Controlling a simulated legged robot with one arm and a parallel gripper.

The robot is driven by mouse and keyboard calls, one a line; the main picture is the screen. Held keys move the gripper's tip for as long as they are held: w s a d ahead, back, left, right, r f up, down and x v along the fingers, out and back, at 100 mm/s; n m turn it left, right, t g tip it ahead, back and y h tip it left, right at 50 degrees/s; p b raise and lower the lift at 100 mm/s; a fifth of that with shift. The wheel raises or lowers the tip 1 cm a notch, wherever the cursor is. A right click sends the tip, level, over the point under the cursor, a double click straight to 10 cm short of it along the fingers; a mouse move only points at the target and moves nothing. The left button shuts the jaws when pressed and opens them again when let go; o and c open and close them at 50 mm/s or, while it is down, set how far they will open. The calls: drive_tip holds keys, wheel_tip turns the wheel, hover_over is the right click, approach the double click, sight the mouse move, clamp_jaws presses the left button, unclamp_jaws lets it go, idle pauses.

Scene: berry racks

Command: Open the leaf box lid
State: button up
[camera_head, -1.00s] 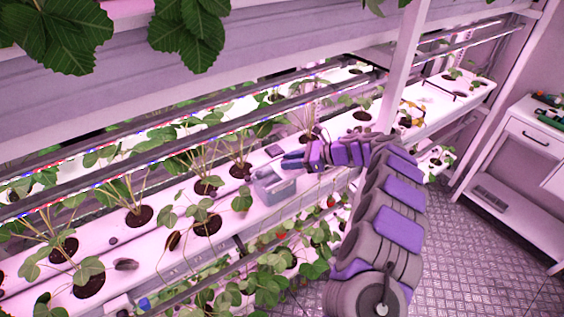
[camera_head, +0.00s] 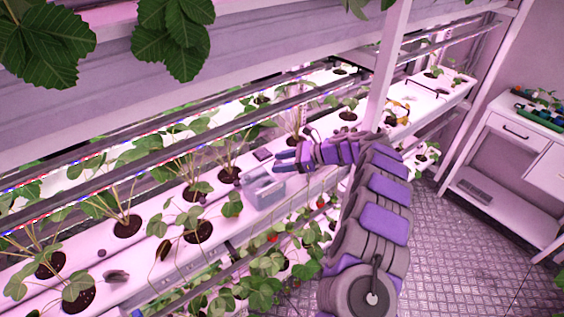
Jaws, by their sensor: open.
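A small grey-blue box (camera_head: 264,193), which looks like the leaf box, sits at the front edge of the white planting shelf, left of my gripper. Its upper side shows a raised handle-like part; whether the lid is shut I cannot tell. My gripper (camera_head: 283,162) is open, with its purple fingers pointing left at the upper right of the box. It looks empty. From this view I cannot tell whether a finger touches the box.
Strawberry plants in dark holes line the white shelf (camera_head: 100,251) on both sides of the box. More plants hang below. A white post (camera_head: 384,75) stands behind my arm. A white drawer cabinet (camera_head: 517,133) stands at right; the metal floor (camera_head: 440,260) before it is clear.

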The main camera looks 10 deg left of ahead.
drive_tip(key=p+v, duration=0.1)
drive_tip(key=v, duration=1.6)
drive_tip(key=shift+d, duration=0.2)
drive_tip(key=s+a+r+n+g+h+b, duration=0.15)
drive_tip(key=s+r+n, duration=0.3)
drive_tip(key=s, duration=0.75)
drive_tip(key=s+a+r+n+g+h+b, duration=0.1)
drive_tip(key=s+a+r+n+h, duration=0.3)
drive_tip(key=s, duration=0.7)
drive_tip(key=s+d+f+n+h+b, duration=0.1)
drive_tip(key=s+d+f+n+h, duration=0.1)
drive_tip(key=s+d, duration=0.4)
drive_tip(key=s+d+f+n+t+h+b, duration=0.1)
drive_tip(key=s+d+f+n+h, duration=0.2)
drive_tip(key=s, duration=0.9)
drive_tip(key=s+d+f+n+t+h+b, duration=0.1)
drive_tip(key=s+d+f+n+h, duration=0.2)
drive_tip(key=s+d, duration=0.6)
drive_tip(key=shift+s+d+f, duration=0.35)
drive_tip(key=shift+s+f, duration=0.05)
drive_tip(key=shift+f, duration=0.4)
drive_tip(key=shift+n, duration=0.25)
